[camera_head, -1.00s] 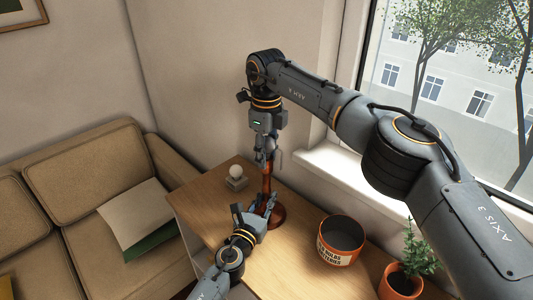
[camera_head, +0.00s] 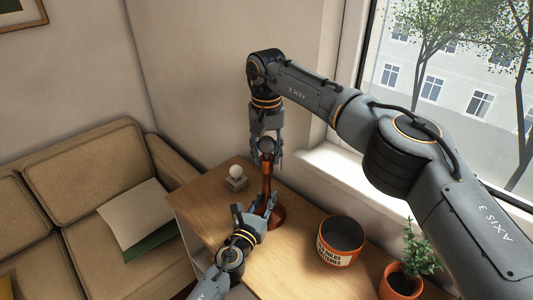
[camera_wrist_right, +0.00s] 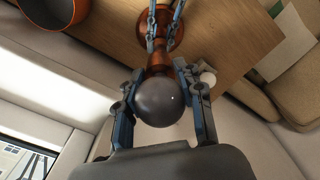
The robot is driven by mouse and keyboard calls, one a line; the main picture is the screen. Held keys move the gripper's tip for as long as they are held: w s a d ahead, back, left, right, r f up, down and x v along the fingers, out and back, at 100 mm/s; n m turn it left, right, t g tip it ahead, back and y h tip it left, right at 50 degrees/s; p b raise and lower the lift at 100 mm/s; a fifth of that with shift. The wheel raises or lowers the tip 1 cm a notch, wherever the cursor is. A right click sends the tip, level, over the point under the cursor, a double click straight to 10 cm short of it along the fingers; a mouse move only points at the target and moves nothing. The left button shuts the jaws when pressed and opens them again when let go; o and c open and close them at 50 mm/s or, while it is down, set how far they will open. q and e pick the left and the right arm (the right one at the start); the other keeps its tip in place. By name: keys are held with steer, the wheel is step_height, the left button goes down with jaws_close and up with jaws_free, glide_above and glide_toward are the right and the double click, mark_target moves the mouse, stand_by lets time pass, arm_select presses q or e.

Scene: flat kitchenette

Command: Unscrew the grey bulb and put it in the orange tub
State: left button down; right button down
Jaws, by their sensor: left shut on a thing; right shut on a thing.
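The grey bulb (camera_head: 267,145) sits at the top of a reddish-brown lamp stand (camera_head: 278,217) on the wooden table. In the right wrist view the bulb (camera_wrist_right: 165,98) is a dark round globe with its neck at the copper-coloured top of the stand. My right gripper (camera_head: 266,158) reaches down from above and is shut on the bulb, one finger on each side. My left gripper (camera_head: 263,207) is shut on the lamp stand's stem, low above its round base. The orange tub (camera_head: 339,256), with a lettered label, stands open to the right; its visible inside looks empty.
A white bulb (camera_head: 236,170) in a small grey block stands at the table's back left. A potted plant (camera_head: 402,280) stands right of the tub, near the window sill (camera_head: 345,172). The table (camera_head: 205,210) is clear left of the stand. A sofa is beyond.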

steer(key=n, duration=0.4)
steer(key=shift+w+d+n, duration=0.1)
steer(key=shift+d+n, duration=0.05)
steer(key=shift+n, duration=0.25)
steer(key=c, duration=0.8)
jaws_free()
steer(key=shift+c, duration=0.2)
steer(key=shift+r, duration=0.1)
